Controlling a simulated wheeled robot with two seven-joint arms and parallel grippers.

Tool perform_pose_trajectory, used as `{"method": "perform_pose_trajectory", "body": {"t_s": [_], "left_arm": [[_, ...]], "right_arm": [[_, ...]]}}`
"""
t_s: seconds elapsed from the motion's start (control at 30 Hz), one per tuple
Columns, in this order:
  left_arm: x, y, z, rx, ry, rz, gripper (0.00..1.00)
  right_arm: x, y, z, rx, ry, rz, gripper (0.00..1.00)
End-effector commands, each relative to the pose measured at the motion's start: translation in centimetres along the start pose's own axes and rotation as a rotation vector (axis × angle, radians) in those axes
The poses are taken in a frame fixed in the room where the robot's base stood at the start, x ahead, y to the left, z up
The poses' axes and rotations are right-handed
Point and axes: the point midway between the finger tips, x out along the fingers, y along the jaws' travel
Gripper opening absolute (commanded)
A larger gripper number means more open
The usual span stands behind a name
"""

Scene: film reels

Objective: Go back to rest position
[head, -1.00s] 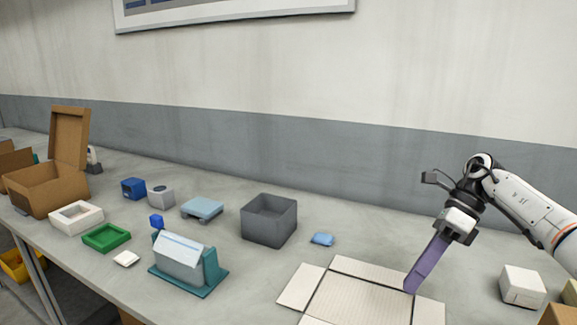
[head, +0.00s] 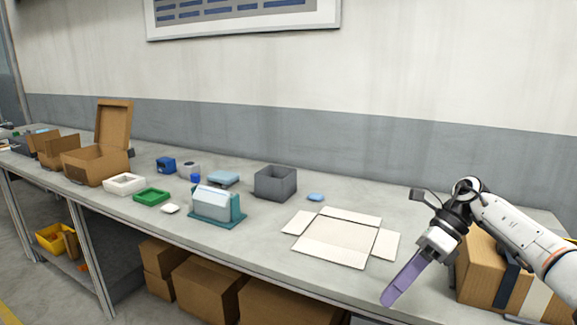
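My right gripper (head: 391,298) is at the lower right of the head view, at the end of my white arm coming in from the right. A flat unfolded carton (head: 333,240) lies on the bench to the left of the gripper. My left gripper is not in view.
A closed cardboard box (head: 478,262) stands beside my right forearm. A grey bin (head: 275,183), a teal stand (head: 217,207), a green tray (head: 151,197) and an open brown box (head: 97,162) stand further left. Cardboard boxes (head: 210,289) sit under the bench.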

Motion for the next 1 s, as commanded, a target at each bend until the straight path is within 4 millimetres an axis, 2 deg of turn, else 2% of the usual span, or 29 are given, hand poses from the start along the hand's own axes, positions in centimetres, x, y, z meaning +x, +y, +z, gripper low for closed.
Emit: {"method": "perform_pose_trajectory", "body": {"t_s": [0.03,0.17,0.37,0.5,0.6,0.67,0.77,0.87,0.97,1.0], "left_arm": [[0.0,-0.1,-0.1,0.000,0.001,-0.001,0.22],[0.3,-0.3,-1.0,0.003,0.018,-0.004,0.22],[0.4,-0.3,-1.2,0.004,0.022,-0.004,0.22],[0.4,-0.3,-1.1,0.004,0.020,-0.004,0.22],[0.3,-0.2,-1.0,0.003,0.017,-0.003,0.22],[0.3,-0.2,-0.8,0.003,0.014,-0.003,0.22],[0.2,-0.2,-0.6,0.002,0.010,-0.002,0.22],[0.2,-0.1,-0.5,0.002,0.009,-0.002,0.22],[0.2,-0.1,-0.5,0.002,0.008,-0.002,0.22],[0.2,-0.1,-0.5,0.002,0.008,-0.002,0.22]], "right_arm": [[1.7,0.1,0.4,0.004,-0.025,0.021,0.22],[5.5,0.5,1.9,0.020,-0.114,0.068,0.22],[12.5,2.6,5.1,0.102,-0.321,0.190,0.22],[17.7,5.3,7.9,0.266,-0.555,0.341,0.22],[19.9,6.9,9.4,0.465,-0.753,0.471,0.22],[20.6,7.3,9.8,0.606,-0.865,0.545,0.22],[21.2,7.0,9.2,0.876,-1.038,0.664,0.22],[21.6,5.7,6.9,1.179,-1.189,0.771,0.22],[22.5,4.0,2.7,1.511,-1.317,0.860,0.22],[23.1,3.4,0.6,1.651,-1.361,0.892,0.22]]}}
